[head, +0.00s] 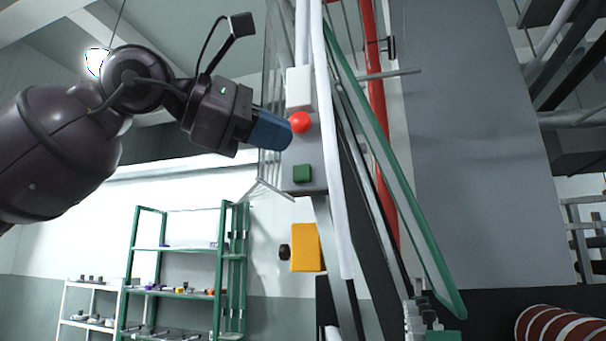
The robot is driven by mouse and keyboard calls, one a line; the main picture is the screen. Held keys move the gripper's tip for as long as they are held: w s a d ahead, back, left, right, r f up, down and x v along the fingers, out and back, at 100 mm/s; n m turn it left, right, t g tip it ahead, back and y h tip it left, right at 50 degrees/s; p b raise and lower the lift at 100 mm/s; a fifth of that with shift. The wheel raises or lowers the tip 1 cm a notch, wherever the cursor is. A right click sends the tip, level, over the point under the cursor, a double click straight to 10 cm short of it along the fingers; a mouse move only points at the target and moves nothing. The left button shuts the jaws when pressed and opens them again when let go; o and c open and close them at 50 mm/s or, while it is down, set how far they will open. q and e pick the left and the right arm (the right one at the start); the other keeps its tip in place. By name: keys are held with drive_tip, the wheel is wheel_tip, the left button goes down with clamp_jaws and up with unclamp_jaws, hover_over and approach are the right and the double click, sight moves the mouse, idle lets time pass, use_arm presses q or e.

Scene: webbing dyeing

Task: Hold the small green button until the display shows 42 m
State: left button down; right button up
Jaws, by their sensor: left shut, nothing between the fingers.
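A grey control box (291,176) on a post carries a round red button (300,122) and a small square green button (302,173) below it. My left gripper (287,139) comes in from the left, its blue fingers closed together with nothing between them. Its fingertips are at the box's left side, just below and left of the red button and above the green button. I cannot tell whether they touch the box. No display with a readable number is in view. My right gripper is not in view.
A yellow box with a black knob (306,248) is mounted below the control box. A green-edged slanted frame (400,200) and a red pipe (377,100) stand just right. Green shelving (133,240) is behind at left. A striped red roll (560,326) lies at lower right.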

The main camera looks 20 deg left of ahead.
sight(302, 174)
use_arm(q)
drive_tip(key=shift+a+f+y, duration=0.35)
drive_tip(key=shift+a+y, duration=0.05)
drive_tip(key=w+p, duration=0.1)
drive_tip(key=w, duration=0.3)
drive_tip(key=w+p, duration=0.1)
drive_tip(key=w, duration=0.3)
drive_tip(key=shift+w+d+p, duration=0.2)
drive_tip(key=shift+w+p, duration=0.15)
drive_tip(key=shift+w, duration=0.05)
idle(0.6)
